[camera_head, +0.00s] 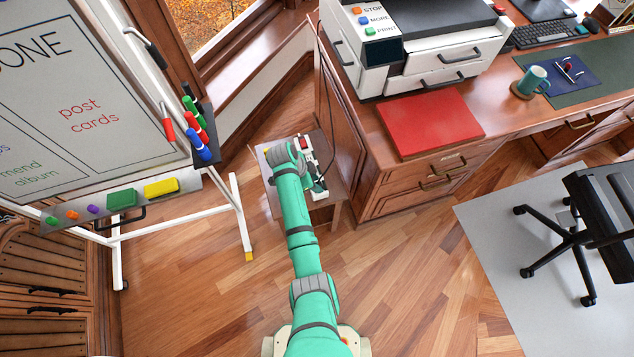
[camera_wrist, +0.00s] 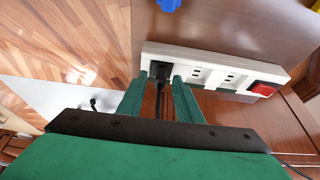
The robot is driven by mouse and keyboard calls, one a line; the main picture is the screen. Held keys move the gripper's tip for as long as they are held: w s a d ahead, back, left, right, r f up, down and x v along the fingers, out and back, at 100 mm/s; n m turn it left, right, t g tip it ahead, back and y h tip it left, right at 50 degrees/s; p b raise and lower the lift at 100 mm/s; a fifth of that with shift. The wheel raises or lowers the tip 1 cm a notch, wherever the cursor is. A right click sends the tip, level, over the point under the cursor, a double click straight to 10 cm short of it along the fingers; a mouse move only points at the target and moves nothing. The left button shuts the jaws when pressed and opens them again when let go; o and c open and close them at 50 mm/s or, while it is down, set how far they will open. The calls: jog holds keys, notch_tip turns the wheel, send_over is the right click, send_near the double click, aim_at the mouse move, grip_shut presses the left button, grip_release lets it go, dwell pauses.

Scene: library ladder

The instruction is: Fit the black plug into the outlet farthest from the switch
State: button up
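A white power strip (camera_wrist: 215,66) lies on a small wooden side table; it also shows in the head view (camera_head: 309,160), partly behind my arm. Its red switch (camera_wrist: 263,88) is at the right end in the wrist view. Two empty outlets show in the middle. The black plug (camera_wrist: 160,69) is at the outlet at the left end, farthest from the switch, and looks seated there. Its black cable runs back between my fingers. My gripper (camera_wrist: 160,82) is open, with one finger on each side of the plug and a gap visible beside it.
The small side table (camera_head: 338,188) stands against the wooden desk. A printer (camera_head: 420,50) and a red folder (camera_head: 430,123) are on the desk. A whiteboard stand (camera_head: 240,215) is on the left. A blue object (camera_wrist: 169,5) lies beyond the strip. The floor in front is clear.

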jog(key=v, duration=1.1)
jog(key=s+f+n+t+y, duration=0.3)
jog(key=s+f+n, duration=0.1)
jog(key=s+f, duration=0.5)
jog(key=s+r+n+t+y, duration=0.1)
jog(key=s+n+t, duration=0.25)
jog(key=s, duration=0.65)
jog(key=s+d+r+n+t, duration=0.2)
jog(key=s+r, duration=0.6)
jog(key=r, duration=0.5)
jog(key=s+d+r+n+t, duration=0.3)
jog(key=s+r+n+t, duration=0.2)
jog(key=s+r, duration=0.4)
notch_tip(320, 180, up, 4)
jog(key=shift+d+t, duration=0.1)
jog(key=shift+t, duration=0.15)
